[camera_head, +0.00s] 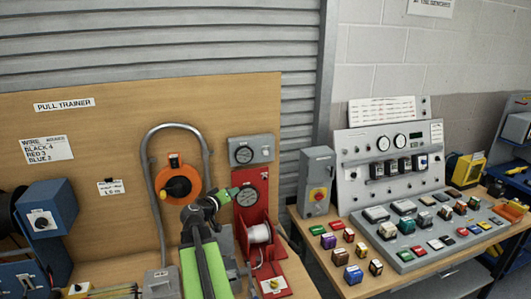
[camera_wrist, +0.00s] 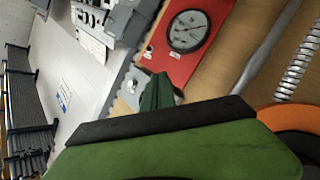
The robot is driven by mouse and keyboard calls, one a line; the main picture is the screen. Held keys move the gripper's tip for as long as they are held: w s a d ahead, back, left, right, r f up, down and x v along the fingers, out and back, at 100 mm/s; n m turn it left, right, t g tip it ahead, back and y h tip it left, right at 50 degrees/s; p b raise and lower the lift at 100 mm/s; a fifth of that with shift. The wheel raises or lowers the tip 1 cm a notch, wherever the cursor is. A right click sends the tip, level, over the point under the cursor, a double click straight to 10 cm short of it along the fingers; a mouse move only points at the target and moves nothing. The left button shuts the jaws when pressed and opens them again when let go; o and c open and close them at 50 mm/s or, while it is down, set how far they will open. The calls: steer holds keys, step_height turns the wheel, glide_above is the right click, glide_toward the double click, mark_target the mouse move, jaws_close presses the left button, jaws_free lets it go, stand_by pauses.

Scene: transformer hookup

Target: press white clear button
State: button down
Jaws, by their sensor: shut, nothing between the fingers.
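My gripper (camera_head: 230,194) is in front of the red stand with a round gauge (camera_head: 248,196), at the middle of the head view. Its green fingers (camera_wrist: 157,92) show in the wrist view, shut and empty, pointing towards the red gauge plate (camera_wrist: 187,30). Several pale buttons sit on the grey sloped console (camera_head: 405,262) at the right, among them a whitish one (camera_head: 388,230) and a flat pale one (camera_head: 436,244). I cannot tell which is the white clear button, as the labels are too small to read. My gripper is well to the left of the console, touching no button.
An upright meter panel (camera_head: 352,150) stands behind the console. A grey box with a red-and-yellow switch (camera_head: 318,195) stands to its left. Several loose coloured buttons, including a red one (camera_head: 349,234), lie in front. An orange reel (camera_head: 176,178) and a bent grey pipe (camera_head: 151,170) are left of my gripper.

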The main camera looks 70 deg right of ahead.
mark_target(266, 153)
steer(key=s+d+r+h, duration=0.1)
steer(key=s+d+r, duration=0.3)
steer(key=s, duration=0.3)
steer(key=s+d+r+g+h+p, duration=0.1)
steer(key=s+d+r+h, duration=0.1)
steer(key=s+d+r, duration=0.2)
steer(key=s+d, duration=0.2)
steer(key=shift+s+d+r+n, duration=0.15)
steer(key=shift+s+r+n, duration=0.15)
steer(key=shift+s, duration=0.1)
steer(key=w+d, duration=0.5)
steer(key=d, duration=0.1)
steer(key=shift+w+d, duration=0.3)
steer(key=shift+d, duration=0.1)
steer(key=shift+w, duration=0.1)
stand_by(0.9)
steer(key=shift+w+d, duration=0.25)
steer(key=shift+d, duration=0.1)
